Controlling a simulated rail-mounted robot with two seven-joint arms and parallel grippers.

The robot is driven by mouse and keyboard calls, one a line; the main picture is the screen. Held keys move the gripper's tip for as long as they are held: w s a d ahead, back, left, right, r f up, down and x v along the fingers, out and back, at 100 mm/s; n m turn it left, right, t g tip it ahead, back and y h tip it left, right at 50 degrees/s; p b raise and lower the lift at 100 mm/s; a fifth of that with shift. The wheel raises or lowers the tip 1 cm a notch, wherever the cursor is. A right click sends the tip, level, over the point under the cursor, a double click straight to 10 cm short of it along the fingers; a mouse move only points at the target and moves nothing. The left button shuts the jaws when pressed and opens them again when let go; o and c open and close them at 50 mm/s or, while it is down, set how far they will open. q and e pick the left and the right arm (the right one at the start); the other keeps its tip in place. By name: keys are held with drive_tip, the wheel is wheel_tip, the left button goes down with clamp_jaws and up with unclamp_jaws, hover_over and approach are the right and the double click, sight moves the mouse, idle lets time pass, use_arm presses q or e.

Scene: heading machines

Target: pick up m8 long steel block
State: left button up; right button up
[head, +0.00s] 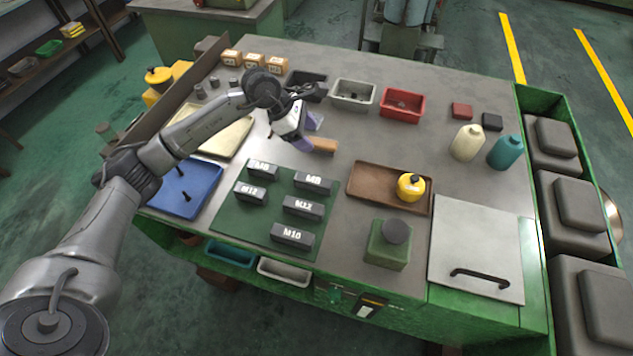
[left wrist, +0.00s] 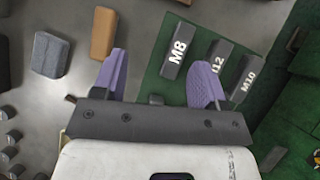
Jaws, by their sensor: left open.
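The M8 steel block (head: 312,183) is a long dark block with white lettering at the back right of the green mat (head: 229,218). In the left wrist view the M8 block (left wrist: 177,50) lies ahead of the fingers, nearer the right one. My left gripper (head: 309,133) has purple fingers. It is open and empty, above the table behind the mat, apart from the block. Its spread fingers also show in the left wrist view (left wrist: 160,76). My right gripper is not in view.
Other dark blocks share the mat, including M12 (head: 303,207) and M10 (head: 292,236). An orange-brown block (head: 323,146) lies by the left fingers. A brown tray (head: 360,188) with a yellow container (head: 411,187) stands right of the mat. A blue tray (head: 205,178) is left.

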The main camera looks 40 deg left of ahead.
use_arm(q)
drive_tip(key=s+a+f+m+g+y, duration=0.1)
drive_tip(key=s+f+m+g, duration=0.1)
drive_tip(key=s, duration=0.1)
approach(313, 179)
drive_tip(key=x, duration=0.5)
drive_tip(key=shift+w, duration=0.35)
drive_tip(key=x, duration=0.4)
drive_tip(key=shift+s+d+f, duration=0.15)
drive_tip(key=shift+s+d, duration=0.1)
drive_tip(key=shift+s, duration=0.1)
drive_tip(key=shift+w+f, duration=0.1)
drive_tip(key=shift+f, duration=0.25)
drive_tip(key=shift+f, duration=0.25)
drive_tip(key=shift+c, duration=0.2)
clamp_jaws()
idle(0.4)
